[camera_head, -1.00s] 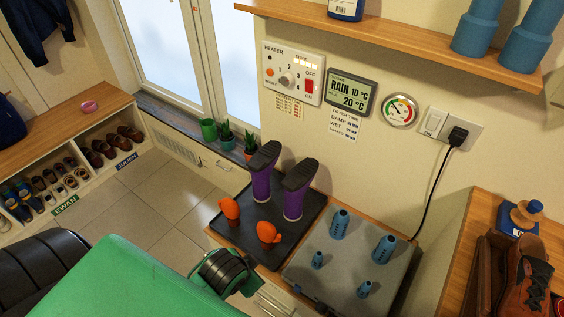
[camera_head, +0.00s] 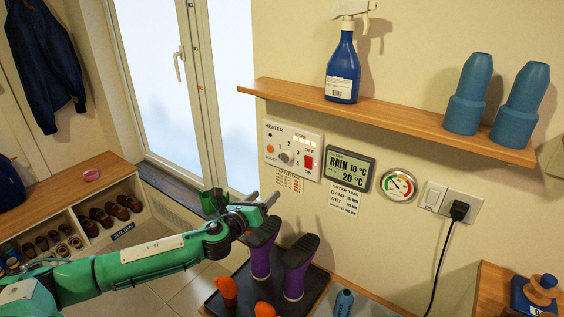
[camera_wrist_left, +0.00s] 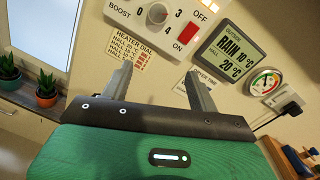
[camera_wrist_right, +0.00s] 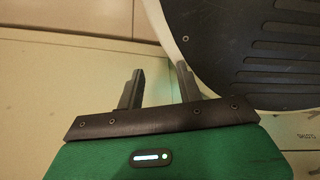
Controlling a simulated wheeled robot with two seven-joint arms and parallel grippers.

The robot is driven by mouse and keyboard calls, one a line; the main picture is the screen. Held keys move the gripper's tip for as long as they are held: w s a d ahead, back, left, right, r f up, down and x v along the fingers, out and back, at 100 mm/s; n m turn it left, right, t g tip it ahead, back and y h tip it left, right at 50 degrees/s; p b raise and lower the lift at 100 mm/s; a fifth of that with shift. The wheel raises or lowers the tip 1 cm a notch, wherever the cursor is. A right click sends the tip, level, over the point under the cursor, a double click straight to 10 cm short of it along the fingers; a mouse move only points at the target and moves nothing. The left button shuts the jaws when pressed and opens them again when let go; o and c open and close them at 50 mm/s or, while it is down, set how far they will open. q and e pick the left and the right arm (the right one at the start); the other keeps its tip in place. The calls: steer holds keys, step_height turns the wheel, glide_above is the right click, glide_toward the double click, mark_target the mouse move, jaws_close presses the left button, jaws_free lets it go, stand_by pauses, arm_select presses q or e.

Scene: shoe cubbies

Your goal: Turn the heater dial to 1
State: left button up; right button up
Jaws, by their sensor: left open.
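The white heater panel (camera_head: 292,173) is on the wall below the shelf. Its round grey dial (camera_head: 286,157) sits among printed numbers, with a red switch (camera_head: 309,162) to its right. I cannot tell which number the dial points to. The dial also shows at the top of the left wrist view (camera_wrist_left: 157,13), beyond and above the fingers. My left gripper (camera_head: 265,198) is open and empty, below and left of the panel, apart from the dial. My right gripper (camera_wrist_right: 161,72) is open with nothing between its fingers; it is out of the head view.
A wooden shelf (camera_head: 400,122) juts out above the panel, holding a blue spray bottle (camera_head: 342,70). A weather display (camera_head: 348,168) and a gauge (camera_head: 398,185) are to the panel's right. Purple boots (camera_head: 297,265) stand below.

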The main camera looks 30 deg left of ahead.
mark_target(285, 158)
arm_select(q)
steer(key=w+a+r+m+h, duration=0.1)
steer(key=w+a+r+m, duration=0.15)
steer(key=a+m, duration=0.2)
steer(key=shift+m, duration=0.35)
steer(key=w+d, duration=0.1)
steer(key=w, duration=0.3)
steer(key=w+p, duration=0.1)
steer(key=w, duration=0.3)
steer(key=w+d+r+p, duration=0.1)
steer(key=w, duration=0.4)
steer(key=shift+w+d, duration=0.1)
steer(key=shift+d, duration=0.2)
arm_select(e)
steer(key=s, duration=0.2)
steer(key=shift+s+d+r, duration=0.2)
steer(key=shift+s+d, duration=0.05)
steer(key=shift+s, duration=0.1)
arm_select(q)
steer(key=shift+f, duration=0.1)
steer(key=c, duration=1)
